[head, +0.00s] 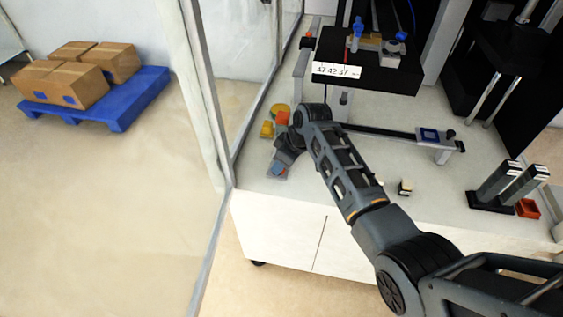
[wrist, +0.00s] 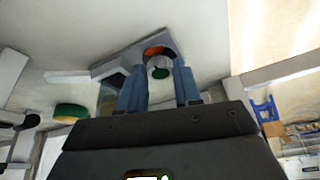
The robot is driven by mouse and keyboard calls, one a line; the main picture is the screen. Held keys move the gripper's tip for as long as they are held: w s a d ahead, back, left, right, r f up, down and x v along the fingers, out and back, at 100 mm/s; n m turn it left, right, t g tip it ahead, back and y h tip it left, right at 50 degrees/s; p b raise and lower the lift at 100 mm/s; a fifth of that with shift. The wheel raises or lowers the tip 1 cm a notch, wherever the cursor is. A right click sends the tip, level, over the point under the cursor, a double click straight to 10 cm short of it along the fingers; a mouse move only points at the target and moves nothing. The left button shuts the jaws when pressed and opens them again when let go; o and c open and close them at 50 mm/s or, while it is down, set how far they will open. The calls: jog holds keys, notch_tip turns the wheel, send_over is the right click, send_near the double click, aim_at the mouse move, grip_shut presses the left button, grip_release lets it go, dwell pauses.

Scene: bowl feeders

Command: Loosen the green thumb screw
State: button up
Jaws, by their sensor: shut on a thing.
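In the head view my gripper (head: 278,169) reaches down at the left end of the bench, by a small grey block. The green screw itself is hidden there behind my gripper and wrist.
A glass panel edge (head: 240,160) runs close on the left. A black machine with a label (head: 337,70) stands behind my arm.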

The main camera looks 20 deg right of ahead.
jog(key=o, duration=1)
jog(key=shift+o, duration=0.2)
jog(key=v, duration=0.7)
jog(key=shift+r, duration=0.35)
jog(key=shift+s, duration=0.15)
